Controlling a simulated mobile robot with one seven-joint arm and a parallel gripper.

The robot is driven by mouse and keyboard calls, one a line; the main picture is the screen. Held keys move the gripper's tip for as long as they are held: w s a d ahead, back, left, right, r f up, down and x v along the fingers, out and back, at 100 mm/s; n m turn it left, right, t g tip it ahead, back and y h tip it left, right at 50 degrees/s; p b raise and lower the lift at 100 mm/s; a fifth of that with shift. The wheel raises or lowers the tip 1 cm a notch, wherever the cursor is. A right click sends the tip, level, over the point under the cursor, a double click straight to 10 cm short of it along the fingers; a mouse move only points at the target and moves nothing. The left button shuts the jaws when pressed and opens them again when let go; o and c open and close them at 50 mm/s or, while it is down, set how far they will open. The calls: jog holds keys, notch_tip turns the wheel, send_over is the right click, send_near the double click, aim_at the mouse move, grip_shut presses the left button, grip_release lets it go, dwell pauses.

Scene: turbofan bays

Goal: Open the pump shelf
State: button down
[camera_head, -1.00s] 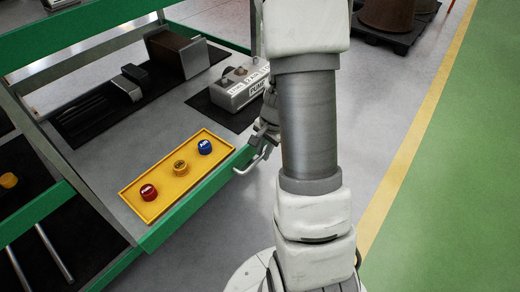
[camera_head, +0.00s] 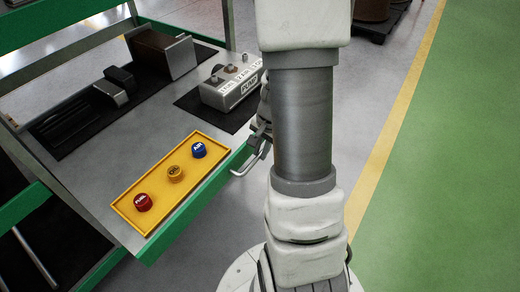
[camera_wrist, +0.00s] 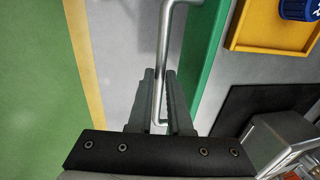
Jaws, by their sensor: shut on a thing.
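The pump shelf (camera_head: 95,185) is a grey sliding shelf with a green front edge, standing out from the green rack in the head view. In the head view my arm hides most of the gripper.
A yellow tray (camera_head: 128,211) with red, yellow and blue caps lies along the shelf's front. A brown box (camera_head: 161,54) and black-based parts sit farther back. Grey floor right of the shelf is open, up to a yellow line (camera_head: 385,150) and green floor.

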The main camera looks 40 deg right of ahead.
jog(key=c, duration=0.8)
grip_release()
jog(key=shift+c, duration=0.2)
jog(key=s+r+p, duration=0.1)
jog(key=r+p, duration=0.2)
jog(key=r, duration=0.5)
jog(key=s+d+r+p, duration=0.1)
jog(key=r+p, duration=0.3)
jog(key=r, duration=0.5)
jog(key=shift+s, duration=0.6)
